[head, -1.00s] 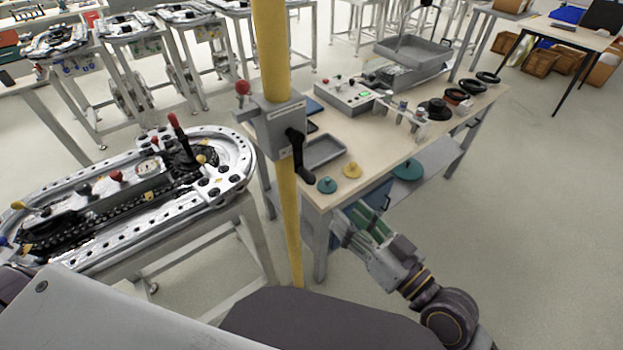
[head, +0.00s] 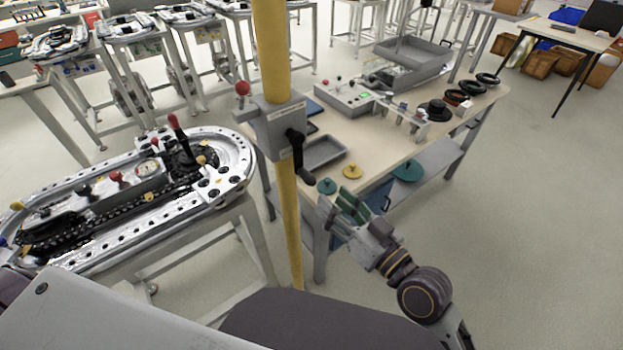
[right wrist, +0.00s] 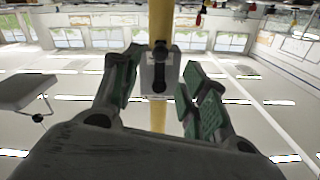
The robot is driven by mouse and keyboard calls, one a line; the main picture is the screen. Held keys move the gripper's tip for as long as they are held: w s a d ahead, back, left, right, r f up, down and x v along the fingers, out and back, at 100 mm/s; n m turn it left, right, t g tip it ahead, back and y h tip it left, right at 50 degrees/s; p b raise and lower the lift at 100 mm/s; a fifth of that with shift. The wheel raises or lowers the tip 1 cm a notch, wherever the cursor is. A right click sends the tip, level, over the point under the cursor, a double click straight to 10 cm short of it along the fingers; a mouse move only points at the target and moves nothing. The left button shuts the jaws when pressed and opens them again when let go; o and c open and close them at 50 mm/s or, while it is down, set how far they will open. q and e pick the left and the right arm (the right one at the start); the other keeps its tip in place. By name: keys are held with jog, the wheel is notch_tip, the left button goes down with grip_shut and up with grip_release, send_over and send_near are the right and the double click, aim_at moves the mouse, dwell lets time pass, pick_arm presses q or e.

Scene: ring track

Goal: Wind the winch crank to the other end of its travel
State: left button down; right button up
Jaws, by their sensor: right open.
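The black winch crank (head: 297,150) sits on the front of a grey box (head: 270,128) that is fixed to a yellow post (head: 287,225). Its arm hangs down, with the grip (head: 307,178) at the lower right. My right gripper (head: 338,204) is open and empty, below and to the right of the crank and apart from it. In the right wrist view, the box (right wrist: 149,78) and the dark crank (right wrist: 159,78) show between the two green-padded fingers, farther off. My left gripper is not in view.
A red-knobbed lever (head: 243,89) sticks out left of the box. A workbench (head: 365,135) with a grey tray (head: 324,152), teal and yellow knobbed discs and a control box stands behind. A ring track (head: 220,180) fills the left.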

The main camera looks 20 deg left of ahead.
aim_at(314, 183)
jog(key=shift+p+x, duration=0.3)
jog(key=shift+x, duration=1.6)
jog(key=shift+p+x, duration=0.3)
jog(key=shift+x, duration=1.7)
jog(key=shift+w+a, duration=0.2)
jog(key=shift+a, duration=0.05)
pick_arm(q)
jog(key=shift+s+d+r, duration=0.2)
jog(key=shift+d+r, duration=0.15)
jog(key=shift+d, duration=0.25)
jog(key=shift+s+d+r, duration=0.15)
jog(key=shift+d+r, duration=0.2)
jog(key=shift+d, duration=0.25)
pick_arm(e)
jog(key=shift+a, duration=0.1)
jog(key=shift+w, duration=0.1)
jog(key=c, duration=0.9)
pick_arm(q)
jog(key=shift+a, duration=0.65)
pick_arm(e)
grip_shut()
